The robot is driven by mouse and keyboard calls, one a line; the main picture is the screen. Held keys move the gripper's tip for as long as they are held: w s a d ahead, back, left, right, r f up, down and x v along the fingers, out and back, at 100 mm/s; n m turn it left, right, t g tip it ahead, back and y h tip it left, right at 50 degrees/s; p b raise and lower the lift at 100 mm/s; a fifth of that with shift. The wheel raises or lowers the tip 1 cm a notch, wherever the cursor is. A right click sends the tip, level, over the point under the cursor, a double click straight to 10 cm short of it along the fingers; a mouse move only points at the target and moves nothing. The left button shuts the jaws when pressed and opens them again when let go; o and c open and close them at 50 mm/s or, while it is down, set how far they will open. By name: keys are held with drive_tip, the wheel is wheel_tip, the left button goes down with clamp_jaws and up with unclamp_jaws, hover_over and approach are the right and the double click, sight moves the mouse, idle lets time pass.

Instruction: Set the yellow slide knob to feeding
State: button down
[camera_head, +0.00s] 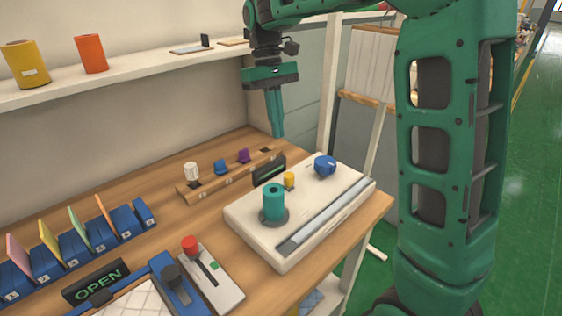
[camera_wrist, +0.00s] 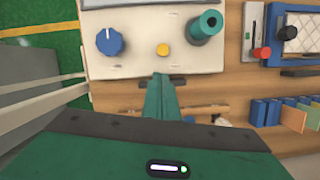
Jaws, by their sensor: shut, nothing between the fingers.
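The yellow slide knob (camera_head: 289,180) is a small cylinder on the white control panel (camera_head: 249,220), between a blue dial and a teal cylinder. The yellow knob also shows in the wrist view (camera_wrist: 163,50), just beyond my fingertips. My gripper (camera_head: 279,132) is shut and empty. It points down in the air above the back edge of the panel, apart from the knob. In the wrist view my fingers (camera_wrist: 160,78) are together. Any slot or label by the knob is too small to read.
The blue dial (camera_head: 325,166) and teal cylinder (camera_head: 274,203) flank the knob. A dark display (camera_head: 269,171) stands behind the panel, beside a wooden rack (camera_head: 214,184) with several pegs. A red-knobbed slider box (camera_head: 222,285) lies at the front left. A shelf (camera_head: 140,78) runs along the wall.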

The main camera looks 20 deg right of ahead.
drive_tip(key=shift+a, duration=0.1)
idle(0.3)
hover_over(281, 181)
wheel_tip(281, 181, down, 10)
drive_tip(key=shift+r, duration=0.15)
idle(0.5)
